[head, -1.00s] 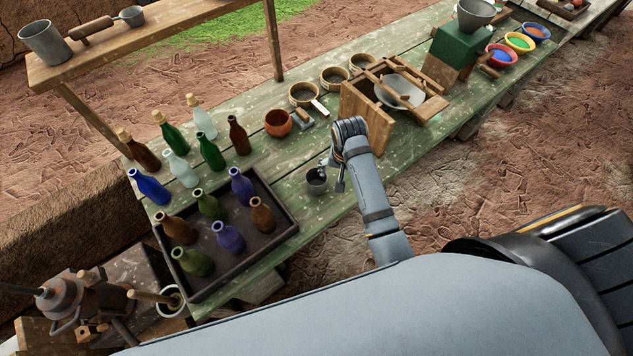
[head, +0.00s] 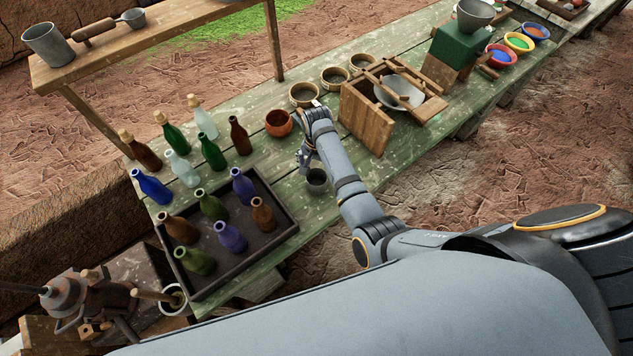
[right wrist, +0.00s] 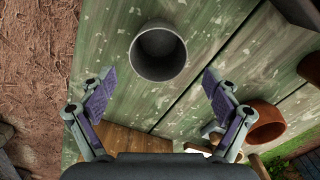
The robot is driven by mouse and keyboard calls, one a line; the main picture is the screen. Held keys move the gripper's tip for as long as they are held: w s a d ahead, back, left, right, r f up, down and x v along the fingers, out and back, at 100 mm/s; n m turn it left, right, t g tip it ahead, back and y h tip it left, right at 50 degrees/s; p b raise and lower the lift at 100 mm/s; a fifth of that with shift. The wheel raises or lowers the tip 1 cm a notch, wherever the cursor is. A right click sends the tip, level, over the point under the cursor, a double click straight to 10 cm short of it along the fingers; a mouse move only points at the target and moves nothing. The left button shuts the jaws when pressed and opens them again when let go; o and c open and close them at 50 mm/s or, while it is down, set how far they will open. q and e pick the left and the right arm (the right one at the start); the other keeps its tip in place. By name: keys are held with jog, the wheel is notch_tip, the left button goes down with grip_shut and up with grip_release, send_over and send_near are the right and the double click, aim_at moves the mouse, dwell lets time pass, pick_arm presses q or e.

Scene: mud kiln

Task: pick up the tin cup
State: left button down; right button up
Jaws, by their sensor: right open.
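The tin cup (head: 316,181) is a small dark grey metal cup standing upright on the green plank table, just right of the bottle tray. It also shows in the right wrist view (right wrist: 158,54), seen from above with its mouth open and empty. My right gripper (head: 305,160) is above the table, just behind the cup in the head view. In the right wrist view my right gripper (right wrist: 157,93) is open, its two purple-padded fingers spread wide. The cup is ahead of the fingertips, centred between them and touching neither. My left gripper is not in view.
A dark tray (head: 280,237) with several bottles is left of the cup, more bottles behind it. An orange clay bowl (head: 279,123) and a wooden crate (head: 365,120) are beyond the gripper. The table's front edge is near the cup.

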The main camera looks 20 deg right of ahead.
aim_at(317, 177)
jog(key=f, duration=0.2)
jog(key=f+p, duration=0.1)
jog(key=f, duration=0.1)
jog(key=shift+s+a, duration=0.15)
jog(key=shift+s, duration=0.25)
jog(key=shift+f, duration=0.35)
jog(key=c, duration=1.2)
jog(key=shift+r, duration=0.1)
jog(key=shift+c, duration=0.3)
